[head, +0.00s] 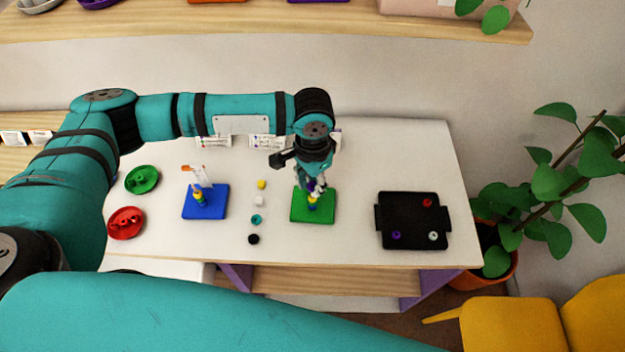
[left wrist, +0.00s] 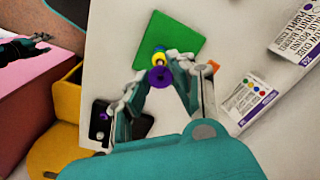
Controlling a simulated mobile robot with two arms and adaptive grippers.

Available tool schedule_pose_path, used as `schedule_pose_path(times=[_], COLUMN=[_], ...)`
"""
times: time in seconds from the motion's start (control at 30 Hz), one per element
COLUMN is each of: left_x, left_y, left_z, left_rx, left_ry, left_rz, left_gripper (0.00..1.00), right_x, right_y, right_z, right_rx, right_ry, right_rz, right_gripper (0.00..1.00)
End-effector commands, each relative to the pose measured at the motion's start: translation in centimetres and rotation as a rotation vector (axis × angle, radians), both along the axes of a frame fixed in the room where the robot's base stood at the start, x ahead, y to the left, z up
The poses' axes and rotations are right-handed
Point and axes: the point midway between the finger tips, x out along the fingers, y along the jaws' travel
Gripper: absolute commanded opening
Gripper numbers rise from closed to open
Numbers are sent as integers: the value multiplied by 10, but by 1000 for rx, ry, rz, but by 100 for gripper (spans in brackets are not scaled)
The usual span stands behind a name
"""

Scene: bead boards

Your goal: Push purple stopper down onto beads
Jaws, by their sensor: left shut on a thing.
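The purple stopper (left wrist: 160,77) is between the fingertips of my left gripper (head: 316,187), which is shut on it over the green board (head: 301,213). In the left wrist view the stopper is ring-like, with a dark centre hole. The fingers of my left gripper (left wrist: 162,80) reach it from both sides. A yellow bead (left wrist: 159,59) and a bluish bead show just beyond the stopper on the green board (left wrist: 185,37). Whether the stopper touches the beads is not clear. My right gripper is not in view.
The blue board (head: 205,213) holds a bead stack at left. Several loose beads, including a yellow one (head: 262,184), lie between the boards. A black tray (head: 415,218) is at right. Green (head: 141,179) and red (head: 126,223) dishes are at far left.

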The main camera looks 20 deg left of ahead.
Motion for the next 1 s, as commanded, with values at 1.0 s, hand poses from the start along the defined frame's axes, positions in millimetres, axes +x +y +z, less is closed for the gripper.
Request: schedule_pose_path(times=[1.0], left_x=[-1], left_y=[0], left_z=[-18], left_rx=[0], left_ry=[2], left_rz=[-1], left_gripper=[12], right_x=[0], right_y=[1], right_z=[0], right_rx=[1], right_ry=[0], right_rz=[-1], right_gripper=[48])
